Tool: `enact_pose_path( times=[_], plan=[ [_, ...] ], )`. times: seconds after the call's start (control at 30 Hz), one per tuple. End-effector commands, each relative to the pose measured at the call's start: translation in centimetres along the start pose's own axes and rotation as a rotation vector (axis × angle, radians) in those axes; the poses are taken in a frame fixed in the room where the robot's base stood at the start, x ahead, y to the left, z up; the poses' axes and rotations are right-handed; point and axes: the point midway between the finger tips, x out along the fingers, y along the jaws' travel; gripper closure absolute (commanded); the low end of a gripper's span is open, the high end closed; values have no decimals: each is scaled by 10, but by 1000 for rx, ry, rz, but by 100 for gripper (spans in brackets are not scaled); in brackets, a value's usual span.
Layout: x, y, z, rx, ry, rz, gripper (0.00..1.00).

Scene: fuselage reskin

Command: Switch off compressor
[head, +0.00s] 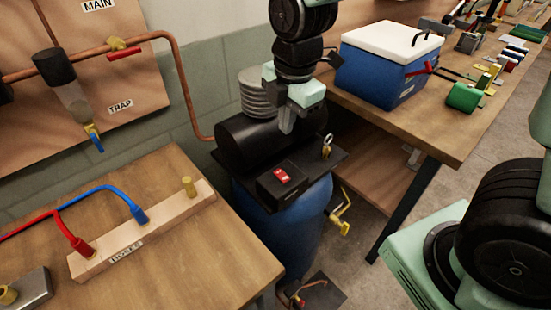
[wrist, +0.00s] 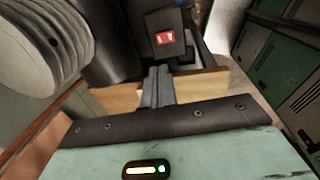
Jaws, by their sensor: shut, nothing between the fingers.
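The compressor is a blue tank (head: 290,225) with a black motor (head: 265,135) and a ribbed grey cylinder (head: 257,92) on top. Its black switch box (head: 283,185) carries a red rocker switch (head: 282,175). The red switch also shows in the wrist view (wrist: 165,39), at the top centre. Which side of the rocker is pressed cannot be told. My gripper (head: 286,128) points down, shut and empty, above and behind the switch box. In the wrist view its closed fingers (wrist: 156,82) appear below the switch, apart from it.
A wooden bench (head: 170,260) with a hose rack (head: 130,240) stands at left. Copper pipe (head: 180,75) runs along the wall. At right, a wooden table (head: 420,125) bears a blue cooler (head: 375,75) and tools. A brass valve (head: 342,215) sticks out from the tank's right side.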

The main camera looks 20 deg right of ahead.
Motion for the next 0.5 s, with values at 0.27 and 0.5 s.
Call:
enact_pose_path(
  times=[0.27,0.5],
  plan=[
    [3,0,0,1,0,-2,100],
    [37,-1,-1,1,1,-7,100]
  ],
)
